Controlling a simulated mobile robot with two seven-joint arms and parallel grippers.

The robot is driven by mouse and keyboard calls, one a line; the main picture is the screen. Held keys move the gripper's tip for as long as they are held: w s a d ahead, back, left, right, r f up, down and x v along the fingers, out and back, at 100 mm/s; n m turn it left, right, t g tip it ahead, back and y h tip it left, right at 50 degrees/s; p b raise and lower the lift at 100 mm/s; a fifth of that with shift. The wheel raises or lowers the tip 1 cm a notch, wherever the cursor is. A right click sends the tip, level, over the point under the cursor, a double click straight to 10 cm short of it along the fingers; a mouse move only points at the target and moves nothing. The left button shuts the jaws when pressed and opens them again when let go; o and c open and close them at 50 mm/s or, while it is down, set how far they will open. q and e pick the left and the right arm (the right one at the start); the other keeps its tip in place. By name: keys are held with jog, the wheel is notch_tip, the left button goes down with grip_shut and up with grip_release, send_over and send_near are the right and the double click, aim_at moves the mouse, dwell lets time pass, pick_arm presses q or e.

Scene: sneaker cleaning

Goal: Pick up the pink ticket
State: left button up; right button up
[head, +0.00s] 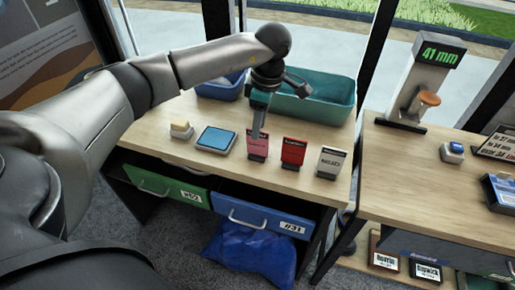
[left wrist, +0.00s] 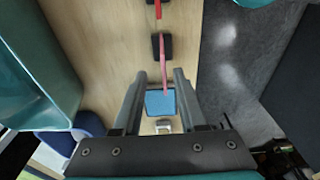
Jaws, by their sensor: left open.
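The pink ticket (head: 257,150) stands upright in a small dark holder on the wooden table, left of the red ticket (head: 293,152) and the white ticket (head: 330,162). In the left wrist view the pink ticket (left wrist: 164,65) shows edge-on between the finger lines, with its black holder (left wrist: 155,45) beneath. My left gripper (head: 259,134) is open, points down and is just above and over the pink ticket, hiding part of its top. It also shows in the left wrist view (left wrist: 160,74), empty. Whether the fingers touch the ticket cannot be told. My right gripper is not in view.
A blue pad (head: 216,139) and a yellowish block (head: 181,129) lie left of the tickets. A teal bin (head: 318,105) and a blue bin (head: 220,90) stand behind. Green and blue drawers (head: 262,213) are below the table. Another table (head: 430,185) is at right.

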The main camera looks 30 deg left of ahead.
aim_at(254, 153)
pick_arm(q)
jog(key=shift+s+a+f, duration=0.15)
jog(key=shift+s+f, duration=0.05)
jog(key=shift+f, duration=1.3)
jog(key=shift+s+a+f, duration=0.1)
jog(key=shift+s+f, duration=0.05)
jog(key=shift+f, duration=1.35)
jog(key=shift+c, duration=0.3)
grip_shut()
